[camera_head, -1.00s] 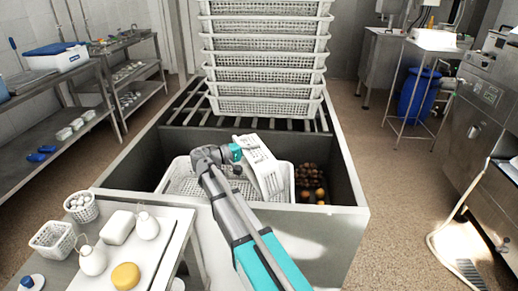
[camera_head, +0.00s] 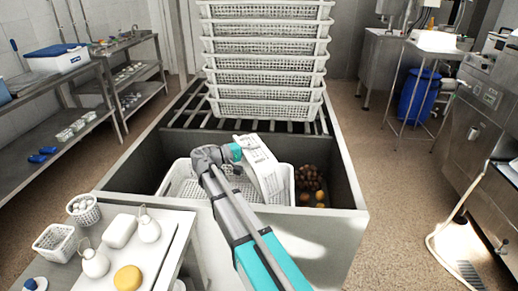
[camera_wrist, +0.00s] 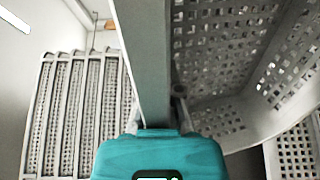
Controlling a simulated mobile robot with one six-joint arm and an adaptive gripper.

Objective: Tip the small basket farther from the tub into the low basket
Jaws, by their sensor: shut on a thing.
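A white perforated small basket (camera_head: 262,168) is held by my gripper (camera_head: 236,152), steeply tilted, above the right part of the low basket. My gripper is shut on its edge. The wide white low basket (camera_head: 178,180) lies inside the grey tub (camera_head: 345,190). Its right part is hidden behind the held basket and my arm. In the wrist view, the perforated inside of the held basket (camera_wrist: 220,45) fills the right side, beside my gripper (camera_wrist: 160,120). I cannot see whether anything is left in it.
Brown and orange round items (camera_head: 309,182) lie in the tub, right of the low basket. A tall stack of white baskets (camera_head: 265,60) stands behind on the rack. The front-left table holds two small baskets (camera_head: 53,240), white jugs (camera_head: 94,262) and a yellow round piece (camera_head: 127,279).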

